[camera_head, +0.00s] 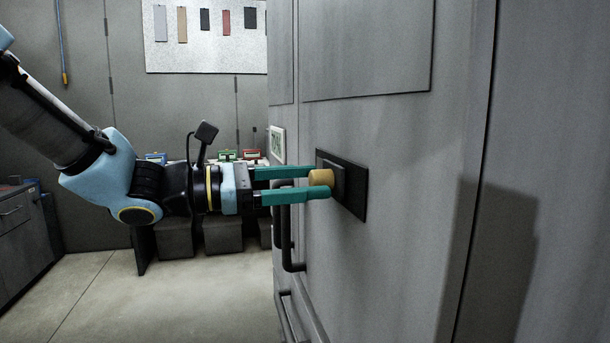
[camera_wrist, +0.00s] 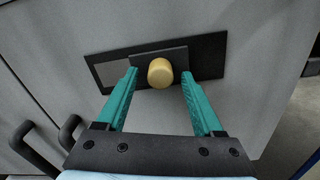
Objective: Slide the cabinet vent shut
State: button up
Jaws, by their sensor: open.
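The cabinet vent (camera_head: 355,189) is a black plate on the grey cabinet face, with a dark slider and a tan round knob (camera_head: 321,178). In the wrist view the vent plate (camera_wrist: 208,57) lies across the top middle. A lighter grey patch shows at its left end, and the slider with its knob (camera_wrist: 160,73) sits near the middle. My gripper (camera_head: 318,182) is open, its two teal fingers pointing at the vent. In the wrist view the fingers (camera_wrist: 159,80) stand either side of the knob, with a gap on each side.
Black bar handles (camera_head: 288,240) stick out from the cabinet below and left of the vent. A small framed display (camera_head: 278,145) is on the cabinet's left part. A bench with coloured bins (camera_head: 228,155) stands behind my arm. The floor at left is clear.

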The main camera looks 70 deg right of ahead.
jog(key=shift+s, duration=0.1)
grip_shut()
dwell(0.6)
dwell(0.8)
